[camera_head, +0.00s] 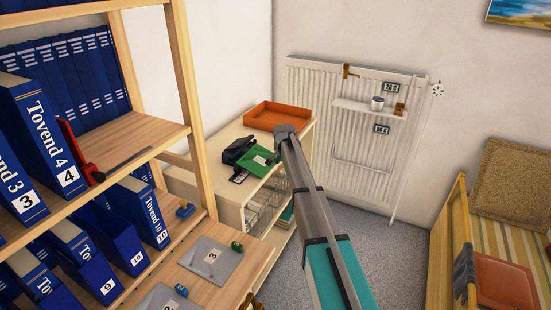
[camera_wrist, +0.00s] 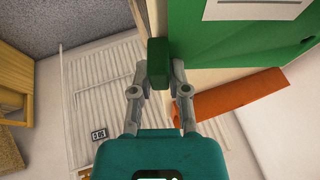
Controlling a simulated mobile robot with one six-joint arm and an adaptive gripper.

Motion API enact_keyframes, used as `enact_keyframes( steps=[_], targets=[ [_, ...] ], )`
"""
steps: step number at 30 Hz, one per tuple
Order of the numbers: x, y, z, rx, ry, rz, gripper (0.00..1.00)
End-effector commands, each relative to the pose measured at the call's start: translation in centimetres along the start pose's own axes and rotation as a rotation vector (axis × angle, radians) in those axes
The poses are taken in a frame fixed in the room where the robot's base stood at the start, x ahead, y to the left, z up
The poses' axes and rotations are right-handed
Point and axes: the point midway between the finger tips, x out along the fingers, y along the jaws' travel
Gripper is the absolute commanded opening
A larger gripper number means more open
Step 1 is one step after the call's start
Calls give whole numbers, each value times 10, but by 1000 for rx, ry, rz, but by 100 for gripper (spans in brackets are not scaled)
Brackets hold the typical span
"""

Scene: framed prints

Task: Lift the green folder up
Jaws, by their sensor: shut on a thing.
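The green folder (camera_head: 258,163) lies on top of the low wooden cabinet in the head view, with a white label on it. In the wrist view, the green folder (camera_wrist: 225,50) fills the upper right, with a white sheet on its face. My gripper (camera_wrist: 158,80) is shut on a green block (camera_wrist: 158,60) at the folder's edge, which looks like its handle. Whether the folder is clear of the cabinet top cannot be told. In the head view my arm hides the fingers.
The low wooden cabinet (camera_head: 230,190) has an orange tray (camera_head: 277,116) at its back and a black object (camera_head: 238,150) beside the folder. A shelf of blue binders (camera_head: 35,125) stands at left. A radiator (camera_head: 310,100) with a small shelf is behind. Grey floor (camera_head: 375,245) is open at right.

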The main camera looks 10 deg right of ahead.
Motion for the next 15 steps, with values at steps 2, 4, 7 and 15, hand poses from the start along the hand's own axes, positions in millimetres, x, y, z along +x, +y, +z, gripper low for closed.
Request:
enact_keyframes(
  steps=[2,4,7,15],
  targets=[
    [-5,-2,-2,0,0,0,0],
    [-9,-3,-4,0,0,0,0],
    [-15,-5,-6,0,0,0,0],
    [-35,-5,-7,0,0,1,0]
  ],
)
